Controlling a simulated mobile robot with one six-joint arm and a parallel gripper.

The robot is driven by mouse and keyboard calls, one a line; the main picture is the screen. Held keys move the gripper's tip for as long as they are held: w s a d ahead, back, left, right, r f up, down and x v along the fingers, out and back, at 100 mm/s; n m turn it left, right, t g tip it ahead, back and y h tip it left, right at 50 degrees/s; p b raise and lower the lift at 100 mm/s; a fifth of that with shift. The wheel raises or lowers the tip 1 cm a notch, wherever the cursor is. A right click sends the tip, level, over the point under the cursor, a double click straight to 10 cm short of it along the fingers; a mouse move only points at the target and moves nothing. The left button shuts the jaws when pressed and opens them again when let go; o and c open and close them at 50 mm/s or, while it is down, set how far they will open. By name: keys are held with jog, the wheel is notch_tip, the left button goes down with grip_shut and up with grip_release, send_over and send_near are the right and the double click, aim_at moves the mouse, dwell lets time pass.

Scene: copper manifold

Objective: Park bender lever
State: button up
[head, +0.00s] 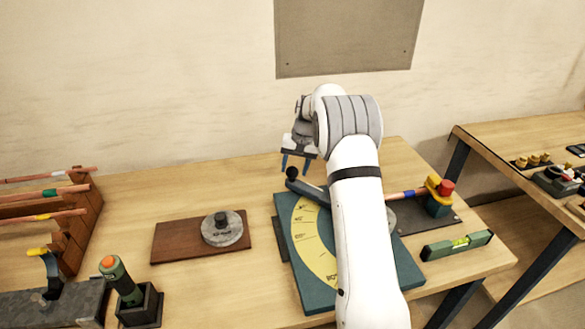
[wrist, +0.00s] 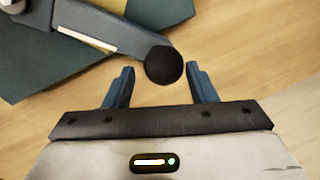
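The bender (head: 297,271) is a dark teal plate with a yellow angle scale on the bench. Its grey lever (head: 313,190) ends in a black ball knob (head: 291,173) at the plate's upper left. In the wrist view the knob (wrist: 164,65) shows between and just beyond the blue fingertips, with the lever (wrist: 92,27) running to the upper left. My gripper (head: 296,172) is open, with its fingers apart and nothing held; in the wrist view a gap shows on both sides of the knob. My arm hides the right part of the bender.
A copper pipe (head: 408,193) leads to a green block (head: 438,205) with a red knob at right. A green level (head: 456,245) lies in front. A brown board (head: 183,241) with a grey disc, a green-handled tool (head: 121,278) and a pipe rack (head: 88,215) stand left.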

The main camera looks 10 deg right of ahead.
jog(key=shift+o, duration=0.7)
jog(key=shift+a, duration=0.15)
notch_tip(320, 180, up, 8)
jog(key=d+b, duration=0.1)
jog(key=shift+s+d+f, duration=0.15)
jog(key=shift+s+d, duration=0.1)
jog(key=shift+s, duration=0.05)
